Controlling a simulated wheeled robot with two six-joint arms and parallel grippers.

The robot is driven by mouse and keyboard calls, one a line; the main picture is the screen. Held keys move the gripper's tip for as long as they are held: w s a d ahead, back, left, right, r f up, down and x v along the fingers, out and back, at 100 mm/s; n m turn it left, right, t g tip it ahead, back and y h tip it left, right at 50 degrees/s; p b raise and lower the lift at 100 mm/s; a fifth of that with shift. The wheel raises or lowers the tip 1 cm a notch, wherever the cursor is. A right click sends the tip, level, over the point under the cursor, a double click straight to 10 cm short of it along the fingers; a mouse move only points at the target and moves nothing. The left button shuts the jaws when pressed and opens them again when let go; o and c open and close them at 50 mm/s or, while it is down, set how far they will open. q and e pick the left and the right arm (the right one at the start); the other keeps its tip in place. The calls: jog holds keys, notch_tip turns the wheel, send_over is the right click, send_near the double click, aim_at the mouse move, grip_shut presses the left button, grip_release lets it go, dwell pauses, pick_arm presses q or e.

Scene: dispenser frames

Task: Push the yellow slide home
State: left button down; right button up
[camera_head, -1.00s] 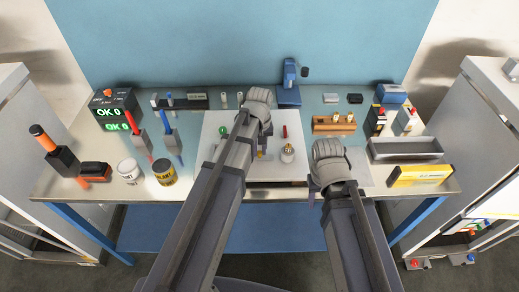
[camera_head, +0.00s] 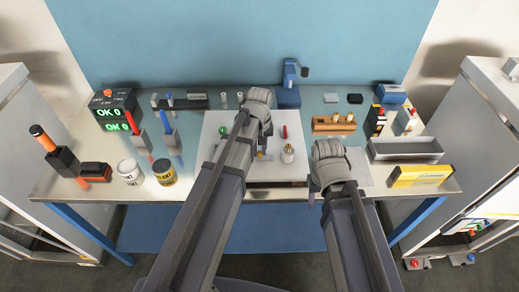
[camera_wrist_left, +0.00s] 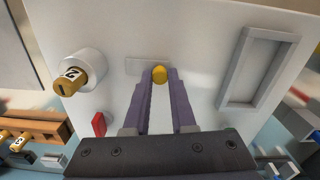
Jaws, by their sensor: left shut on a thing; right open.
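The yellow slide's round knob (camera_wrist_left: 159,73) shows in the left wrist view at the end of a pale slot plate (camera_wrist_left: 134,66) on the white panel (camera_wrist_left: 205,50). My left gripper (camera_wrist_left: 158,80) is shut on this knob, one purple-grey finger on each side. In the head view my left wrist (camera_head: 258,97) is above the white panel and hides most of the slide.
On the panel are a cylinder with a numbered brass end (camera_wrist_left: 68,80), a red piece (camera_wrist_left: 99,124) and a grey rectangular frame (camera_wrist_left: 258,68). Paint cans (camera_head: 164,172) stand left; a grey tray (camera_head: 405,150) and a yellow box (camera_head: 420,176) lie right.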

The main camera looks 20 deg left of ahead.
aim_at(267, 157)
dwell(0.3)
pick_arm(q)
jog(key=shift+w+d, duration=0.2)
jog(key=shift+d, duration=0.45)
jog(key=shift+w+d, duration=0.2)
jog(key=shift+d, duration=0.4)
jog(key=c, duration=0.7)
grip_release()
notch_tip(267, 157, up, 8)
jog(key=p, duration=0.8)
jog(key=shift+f, duration=0.1)
